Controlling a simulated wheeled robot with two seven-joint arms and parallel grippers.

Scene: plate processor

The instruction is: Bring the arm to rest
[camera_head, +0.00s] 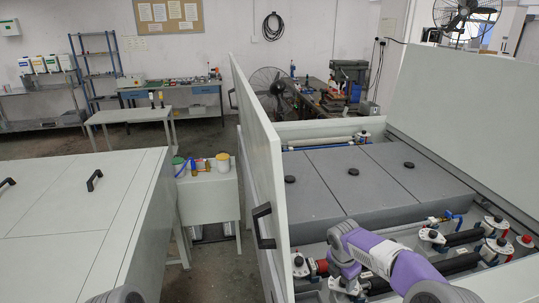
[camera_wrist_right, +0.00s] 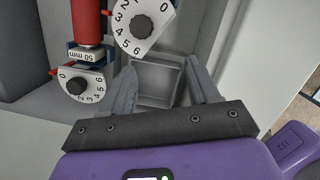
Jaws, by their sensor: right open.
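My right arm (camera_head: 385,255) comes in from the bottom right of the head view, over the near end of the open plate processor (camera_head: 315,205). My right gripper (camera_wrist_right: 162,72) is open and empty in the wrist view, with its two grey fingers apart. Between and beyond them is a small grey square recess (camera_wrist_right: 158,80). A white numbered dial with a black knob (camera_wrist_right: 140,27) and a second dial (camera_wrist_right: 76,87) are just beyond and left of the fingers. A red roller (camera_wrist_right: 87,22) is at the upper left. My left gripper is not in view.
The raised lid panel (camera_head: 258,150) with a black handle (camera_head: 263,225) stands left of my right arm. Rollers and knobs (camera_head: 490,225) lie on the right. A closed white unit (camera_head: 70,235) and a small side table with bottles (camera_head: 208,190) are at left, with floor between.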

